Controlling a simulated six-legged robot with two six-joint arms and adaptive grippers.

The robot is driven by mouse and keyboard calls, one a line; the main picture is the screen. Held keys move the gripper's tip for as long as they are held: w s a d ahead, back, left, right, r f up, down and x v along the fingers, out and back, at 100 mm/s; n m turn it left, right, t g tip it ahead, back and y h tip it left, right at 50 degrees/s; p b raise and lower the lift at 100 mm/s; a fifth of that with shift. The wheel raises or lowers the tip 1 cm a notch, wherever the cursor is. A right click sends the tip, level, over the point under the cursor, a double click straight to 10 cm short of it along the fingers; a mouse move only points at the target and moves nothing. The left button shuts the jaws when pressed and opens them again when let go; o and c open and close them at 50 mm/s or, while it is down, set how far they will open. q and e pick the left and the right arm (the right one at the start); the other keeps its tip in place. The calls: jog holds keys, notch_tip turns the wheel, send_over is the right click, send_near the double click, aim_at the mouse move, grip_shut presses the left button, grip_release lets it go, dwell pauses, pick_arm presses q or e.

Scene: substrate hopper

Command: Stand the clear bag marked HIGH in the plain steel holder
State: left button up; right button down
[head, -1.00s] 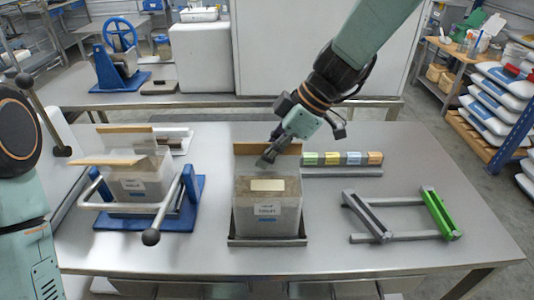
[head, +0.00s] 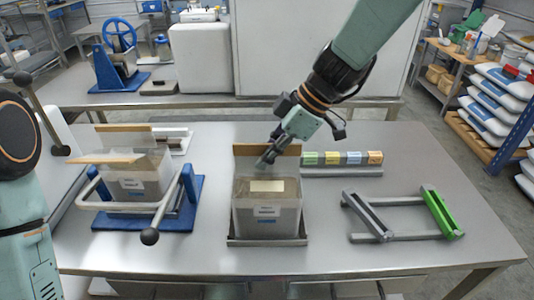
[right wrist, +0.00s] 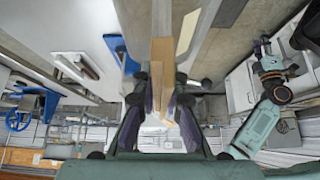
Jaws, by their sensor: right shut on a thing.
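A clear bag of brown substrate (head: 266,218) stands upright in a plain steel holder (head: 267,242) at the table's middle. Its front label is too small to read. A wooden bar (head: 250,149) runs along its back edge. My right gripper (head: 265,163) is at the bag's back edge, pointing down, and is shut on the wooden bar, which shows between the fingers in the right wrist view (right wrist: 163,60). A second clear bag (head: 140,185) with wooden bars on top stands in a blue holder (head: 194,205) at the left. My left gripper is out of view.
A grey frame (head: 395,237) with a green rail (head: 437,213) lies on the right. A row of coloured blocks (head: 343,158) sits behind it. A steel handle (head: 125,208) with a black knob (head: 150,236) crosses the left bag's front. The table's front right is clear.

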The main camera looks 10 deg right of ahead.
jog(key=shift+w, duration=0.1)
dwell(0.3)
jog(key=c, duration=1.8)
grip_release()
jog(key=o, duration=0.4)
jog(key=shift+s, duration=0.2)
jog(key=shift+o, duration=0.3)
jog(key=shift+f, duration=0.25)
jog(key=shift+w+d+r, duration=0.1)
jog(key=shift+d+r, duration=0.1)
jog(key=shift+r, duration=0.15)
jog(key=v, duration=1.1)
jog(key=shift+r, duration=0.2)
jog(key=shift+d, duration=0.1)
